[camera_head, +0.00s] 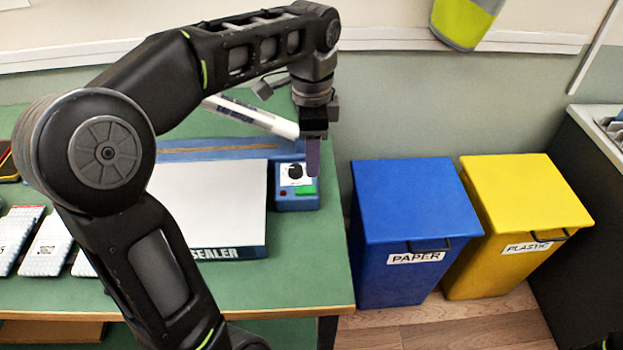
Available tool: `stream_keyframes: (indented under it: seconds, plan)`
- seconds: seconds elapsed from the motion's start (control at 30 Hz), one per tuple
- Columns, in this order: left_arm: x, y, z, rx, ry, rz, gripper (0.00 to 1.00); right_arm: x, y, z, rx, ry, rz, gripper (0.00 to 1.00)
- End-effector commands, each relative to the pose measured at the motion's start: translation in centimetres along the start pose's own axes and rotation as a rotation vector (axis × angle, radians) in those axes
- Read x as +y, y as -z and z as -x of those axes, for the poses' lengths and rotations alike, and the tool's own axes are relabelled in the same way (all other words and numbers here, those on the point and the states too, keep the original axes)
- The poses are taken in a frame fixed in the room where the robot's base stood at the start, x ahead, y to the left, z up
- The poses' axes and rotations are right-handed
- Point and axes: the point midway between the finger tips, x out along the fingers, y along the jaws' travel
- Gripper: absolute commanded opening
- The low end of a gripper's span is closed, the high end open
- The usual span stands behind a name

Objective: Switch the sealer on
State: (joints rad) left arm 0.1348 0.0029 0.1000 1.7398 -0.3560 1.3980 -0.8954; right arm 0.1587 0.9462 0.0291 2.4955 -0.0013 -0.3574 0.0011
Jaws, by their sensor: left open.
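The sealer (208,205) stands on the green table, with a white plate, the word SEALER on its front edge and a raised white arm (250,115). Its blue control box (297,201) is at its right end, with a dark dial (296,171) on a white label, a small red light or button at lower left and a green switch (306,190). My left gripper (312,172) points down over the right part of the control box, its fingers close to the switch. I cannot tell whether they touch it. It holds nothing visible. My right gripper is not in view.
The green table (290,270) ends just right of the control box. Several bubble-wrapped phones (50,240) lie at the left. A blue PAPER bin (405,205) and a yellow PLASTIC bin (525,200) stand on the floor at the right, near a dark cabinet (580,220).

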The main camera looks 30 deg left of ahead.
Motion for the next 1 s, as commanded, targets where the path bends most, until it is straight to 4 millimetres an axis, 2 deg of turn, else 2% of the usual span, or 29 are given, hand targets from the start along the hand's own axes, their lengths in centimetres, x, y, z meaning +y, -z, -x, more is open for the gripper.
stream_keyframes:
  seconds: [0.17,0.5,0.6,0.93,1.0]
  plan:
    - [0.0,0.0,-1.3,-0.001,-0.002,0.001,0.42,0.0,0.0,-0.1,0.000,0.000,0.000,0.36]
    - [0.0,0.0,-6.4,-0.002,-0.002,0.001,0.42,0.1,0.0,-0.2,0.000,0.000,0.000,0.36]
    - [0.0,0.0,-7.3,-0.001,-0.001,0.002,0.42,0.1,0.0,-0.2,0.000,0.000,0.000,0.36]
    - [0.0,0.0,-7.8,0.000,0.000,0.002,0.42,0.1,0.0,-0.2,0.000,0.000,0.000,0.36]
    - [0.0,0.0,-7.8,0.001,0.000,0.002,0.37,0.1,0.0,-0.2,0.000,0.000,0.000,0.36]
